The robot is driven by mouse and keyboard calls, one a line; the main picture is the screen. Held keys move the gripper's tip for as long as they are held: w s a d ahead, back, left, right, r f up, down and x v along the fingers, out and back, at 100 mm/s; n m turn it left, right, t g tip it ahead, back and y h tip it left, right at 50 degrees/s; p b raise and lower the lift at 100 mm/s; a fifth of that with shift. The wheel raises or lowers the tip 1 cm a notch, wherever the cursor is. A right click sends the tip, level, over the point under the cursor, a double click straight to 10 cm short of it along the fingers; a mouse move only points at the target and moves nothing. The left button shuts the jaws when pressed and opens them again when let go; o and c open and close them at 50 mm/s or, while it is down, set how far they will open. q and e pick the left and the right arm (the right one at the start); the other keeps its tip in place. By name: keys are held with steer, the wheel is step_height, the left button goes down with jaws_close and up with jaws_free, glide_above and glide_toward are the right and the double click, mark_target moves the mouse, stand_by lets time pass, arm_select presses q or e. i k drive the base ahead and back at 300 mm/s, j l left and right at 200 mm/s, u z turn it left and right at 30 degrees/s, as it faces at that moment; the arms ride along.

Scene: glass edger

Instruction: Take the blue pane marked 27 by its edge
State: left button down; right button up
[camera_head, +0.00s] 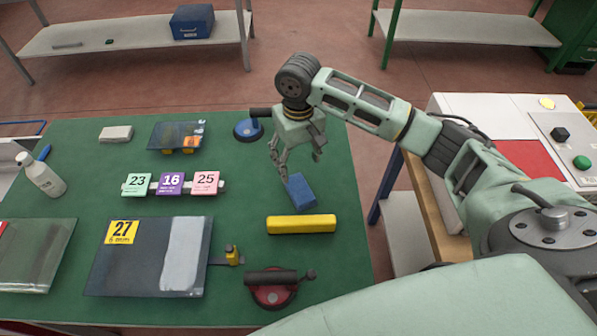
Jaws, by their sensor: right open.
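The blue pane marked 27 (143,262) lies flat on the green table at the lower left of the middle. It looks dark grey-blue, with a yellow 27 label at its upper left corner and a pale, whitish band near its right side. My right gripper (300,170) is open and empty, fingers pointing down, over the table's right part. It is up and to the right of the pane, well apart from it. Its left fingertip shows close to a blue block (302,191); I cannot tell whether they touch. My left gripper is not in view.
A small yellow-and-black tool (233,256) sits at the pane's right edge. A red suction cup with a dark handle (272,290) and a yellow bar (301,224) lie further right. Number tags (171,184) stand behind the pane. Another pane (37,256) lies to its left.

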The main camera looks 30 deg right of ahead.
mark_target(155, 256)
steer(key=k, duration=1.5)
